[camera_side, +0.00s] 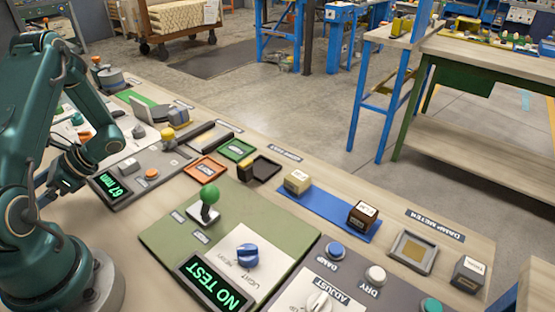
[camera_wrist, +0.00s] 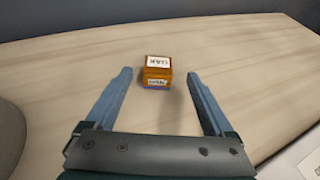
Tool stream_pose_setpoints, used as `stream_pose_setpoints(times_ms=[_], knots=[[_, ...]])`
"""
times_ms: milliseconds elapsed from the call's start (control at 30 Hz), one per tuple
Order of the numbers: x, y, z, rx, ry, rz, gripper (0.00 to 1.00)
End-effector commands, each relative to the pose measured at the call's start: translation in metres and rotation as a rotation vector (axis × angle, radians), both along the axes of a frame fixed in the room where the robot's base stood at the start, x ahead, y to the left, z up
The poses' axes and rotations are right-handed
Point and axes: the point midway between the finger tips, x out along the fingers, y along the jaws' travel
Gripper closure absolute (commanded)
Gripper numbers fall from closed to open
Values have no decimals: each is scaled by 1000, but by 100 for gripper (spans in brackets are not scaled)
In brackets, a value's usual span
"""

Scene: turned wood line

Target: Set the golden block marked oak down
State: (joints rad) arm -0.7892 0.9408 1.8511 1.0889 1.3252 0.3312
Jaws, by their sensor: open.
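The golden block marked oak (camera_wrist: 157,77) appears in the wrist view, sitting upright on the bare wooden top, with a white label on its upper face and another on the side facing me. My gripper (camera_wrist: 158,74) is open. Its two blue-grey fingers reach forward on either side of the block, with a visible gap on both sides. In the side view my arm stands at the left, and I cannot make out the fingertips. I cannot pick out the oak block for certain there.
In the side view, a pale block (camera_side: 297,182) and a dark block (camera_side: 362,214) sit on a blue strip (camera_side: 330,208). A green panel (camera_side: 165,238) holds a green-knobbed lever (camera_side: 209,200) and a display reading "NO TEST" (camera_side: 215,286). Wood around the oak block is clear.

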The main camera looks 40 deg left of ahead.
Motion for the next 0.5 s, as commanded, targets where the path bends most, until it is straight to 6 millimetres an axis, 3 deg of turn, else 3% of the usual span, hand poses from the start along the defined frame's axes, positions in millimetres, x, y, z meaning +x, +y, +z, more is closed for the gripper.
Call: stream_pose_setpoints(times_ms=[500], knots=[[-46, 16, -20, -4, 1, 15, 12]])
